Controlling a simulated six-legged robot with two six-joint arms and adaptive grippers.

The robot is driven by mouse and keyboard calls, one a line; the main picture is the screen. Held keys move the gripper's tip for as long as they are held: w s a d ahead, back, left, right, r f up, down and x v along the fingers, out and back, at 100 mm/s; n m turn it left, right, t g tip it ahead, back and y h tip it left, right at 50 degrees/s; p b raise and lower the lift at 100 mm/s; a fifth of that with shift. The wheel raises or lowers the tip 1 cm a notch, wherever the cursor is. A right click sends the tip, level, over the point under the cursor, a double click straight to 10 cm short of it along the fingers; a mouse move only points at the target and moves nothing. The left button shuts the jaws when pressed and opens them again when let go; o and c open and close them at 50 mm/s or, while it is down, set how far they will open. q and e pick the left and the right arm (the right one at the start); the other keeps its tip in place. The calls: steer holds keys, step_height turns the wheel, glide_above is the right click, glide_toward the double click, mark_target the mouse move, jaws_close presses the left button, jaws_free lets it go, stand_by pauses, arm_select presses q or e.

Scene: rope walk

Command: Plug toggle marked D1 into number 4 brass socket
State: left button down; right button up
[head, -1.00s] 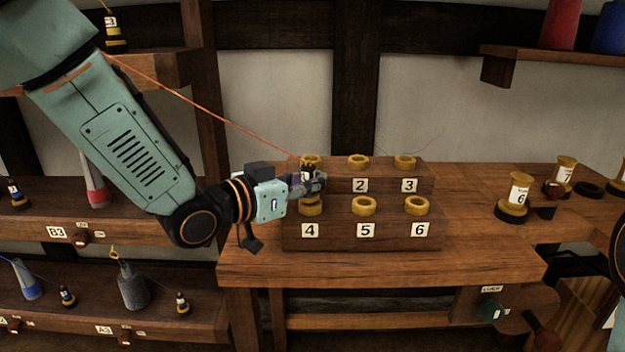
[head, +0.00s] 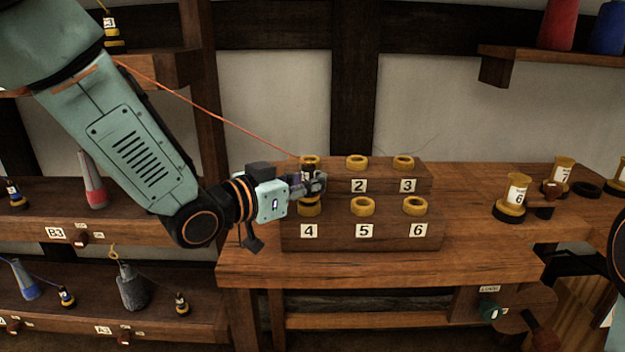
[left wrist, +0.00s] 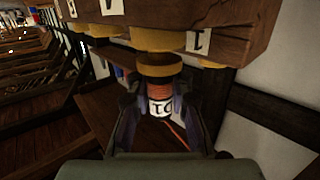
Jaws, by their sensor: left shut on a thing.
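My left gripper (head: 316,183) is shut on a toggle above the number 4 brass socket (head: 309,207), at the front left of the wooden socket block (head: 390,238). In the head view the fingers hide most of the toggle. A brass disc (left wrist: 158,68) lies between the toggle and a brass ring on the block. I cannot tell whether the toggle is seated. My right gripper is not in view.
An orange cord (head: 220,118) runs from the upper left to the gripper. Brass sockets 5 (head: 363,206) and 6 (head: 414,205) are beside number 4, with more in the row behind. Spools (head: 515,200) stand at the bench's right. Shelves with toggles are on the left.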

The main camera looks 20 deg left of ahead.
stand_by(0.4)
arm_select(q)
steer(key=shift+f, duration=0.45)
stand_by(0.4)
steer(key=c, duration=1.5)
jaws_free()
